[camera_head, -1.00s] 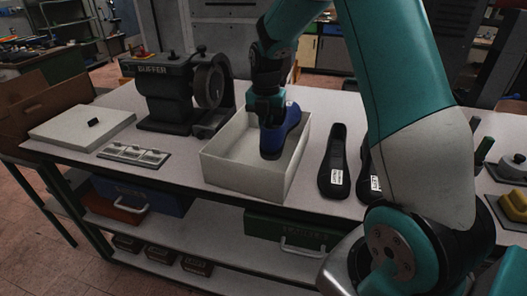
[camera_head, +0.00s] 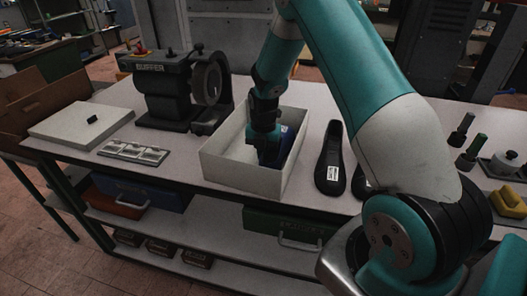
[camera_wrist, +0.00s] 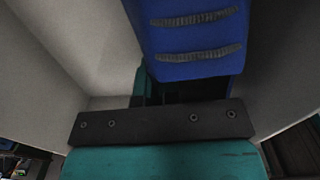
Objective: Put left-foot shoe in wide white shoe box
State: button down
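The white shoe box (camera_head: 238,176) stands open on the bench. A blue shoe (camera_head: 287,146) is low inside it, partly hidden by my gripper and the box walls. My gripper (camera_head: 268,156) reaches down into the box beside the shoe. In the wrist view, the blue shoe (camera_wrist: 195,40) with grey ridged bands is close in front of the gripper's dark bar, with pale box walls around. The fingertips are hidden, so I cannot tell whether they still grip the shoe.
A dark shoe (camera_head: 331,160) with a white label lies right of the box, with another partly behind my arm. A buffer machine (camera_head: 168,90) and white lid-like slab (camera_head: 80,124) are left. Several tools and a yellow block (camera_head: 507,203) are right.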

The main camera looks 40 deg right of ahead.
jog(key=shift+f, duration=0.15)
jog(key=c, duration=1.3)
grip_release()
jog(key=shift+c, duration=0.2)
